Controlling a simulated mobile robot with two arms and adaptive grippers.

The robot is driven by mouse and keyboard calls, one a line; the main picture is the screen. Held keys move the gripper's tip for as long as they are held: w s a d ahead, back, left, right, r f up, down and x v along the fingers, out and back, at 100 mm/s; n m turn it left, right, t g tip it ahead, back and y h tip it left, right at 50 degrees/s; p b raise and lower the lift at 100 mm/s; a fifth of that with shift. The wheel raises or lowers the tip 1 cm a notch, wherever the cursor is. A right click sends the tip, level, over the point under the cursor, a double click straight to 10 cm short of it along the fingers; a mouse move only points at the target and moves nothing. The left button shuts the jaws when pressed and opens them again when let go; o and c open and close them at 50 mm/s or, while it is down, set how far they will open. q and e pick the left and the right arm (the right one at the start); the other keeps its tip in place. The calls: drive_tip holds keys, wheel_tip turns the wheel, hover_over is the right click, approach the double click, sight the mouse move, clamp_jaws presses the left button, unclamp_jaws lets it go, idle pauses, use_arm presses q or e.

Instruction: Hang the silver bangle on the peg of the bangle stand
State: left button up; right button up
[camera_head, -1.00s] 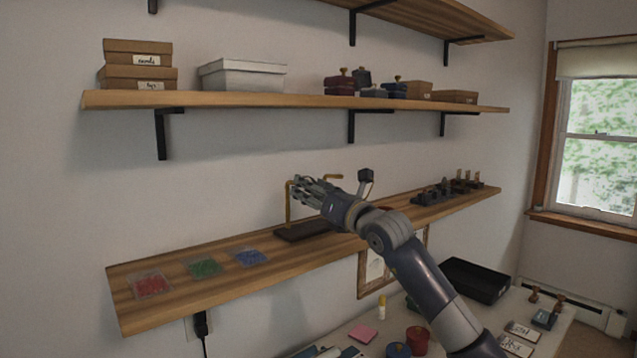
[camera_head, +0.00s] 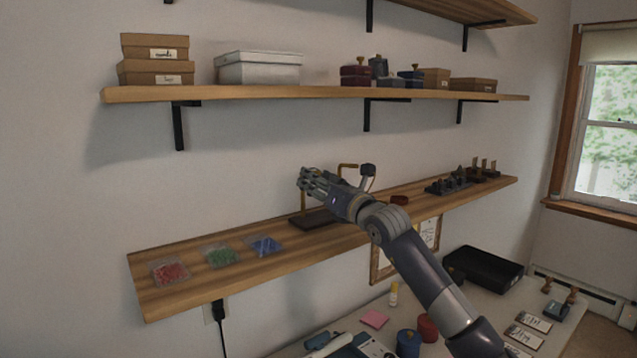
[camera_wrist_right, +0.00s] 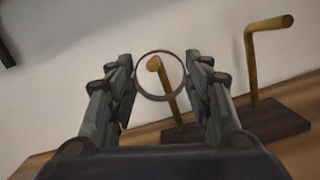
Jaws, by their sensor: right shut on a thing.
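The bangle stand has a dark base (camera_head: 313,220) on the lower wooden shelf. Two brass posts with bent tops rise from it, best seen in the right wrist view, a near one (camera_wrist_right: 167,90) and one to the right (camera_wrist_right: 252,65). My right gripper (camera_head: 313,182) is in front of the stand, above its base. It is shut on the thin silver bangle (camera_wrist_right: 137,81), which shows as an upright ring between the fingers (camera_wrist_right: 160,88). The near post's tip appears through the ring; I cannot tell whether it is inside or behind. My left gripper is out of view.
On the same shelf lie red (camera_head: 170,272), green (camera_head: 221,257) and blue (camera_head: 264,246) bead bags to the left. Dark holders (camera_head: 455,182) stand at the right end. The upper shelf (camera_head: 240,93) carries boxes. The wall is close behind the stand.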

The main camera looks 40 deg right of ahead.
drive_tip(key=o, duration=1.2)
drive_tip(key=v, duration=1.2)
